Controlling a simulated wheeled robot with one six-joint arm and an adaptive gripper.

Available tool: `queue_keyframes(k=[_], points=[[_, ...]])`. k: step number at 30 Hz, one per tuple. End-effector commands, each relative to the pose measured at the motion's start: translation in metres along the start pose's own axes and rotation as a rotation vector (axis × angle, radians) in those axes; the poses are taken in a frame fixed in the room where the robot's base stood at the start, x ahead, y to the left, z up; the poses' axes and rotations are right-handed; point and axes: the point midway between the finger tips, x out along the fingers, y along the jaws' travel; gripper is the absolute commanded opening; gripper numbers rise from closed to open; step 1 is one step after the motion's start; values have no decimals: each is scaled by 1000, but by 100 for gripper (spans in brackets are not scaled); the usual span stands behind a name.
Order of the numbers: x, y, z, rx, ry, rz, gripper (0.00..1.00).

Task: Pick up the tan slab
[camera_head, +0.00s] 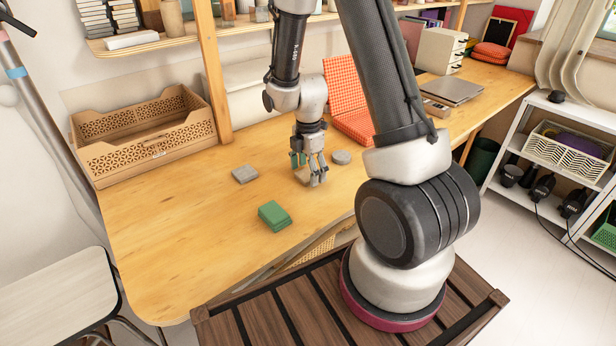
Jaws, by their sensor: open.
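My gripper (310,178) points down, low over the middle of the wooden table, with its fingers apart. A small pale tan-grey piece (301,174) seems to lie on the tabletop right at the fingers. The fingers partly hide it, and I cannot tell its full shape or whether they touch it. No other piece nearby is clearly a tan slab.
A flat grey piece (244,174) lies left of my gripper, and a rounder grey one (341,157) lies to its right. Green blocks (274,216) sit nearer the front edge. A tan crate (146,149) stands back left. The table's (170,240) front left is bare.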

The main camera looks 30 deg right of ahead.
Motion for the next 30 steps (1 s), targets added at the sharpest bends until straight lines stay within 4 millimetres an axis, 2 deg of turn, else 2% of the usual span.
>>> queue_keyframes(k=[7, 15, 16, 25, 30], points=[[2, 0, 0, 0, 0, 1, 79], [2, 0, 0, 0, 0, 0, 29], [2, 0, 0, 0, 0, 0, 27], [-2, 1, 0, 0, 0, 2, 27], [-30, 2, 0, 0, -1, 7, 27]])
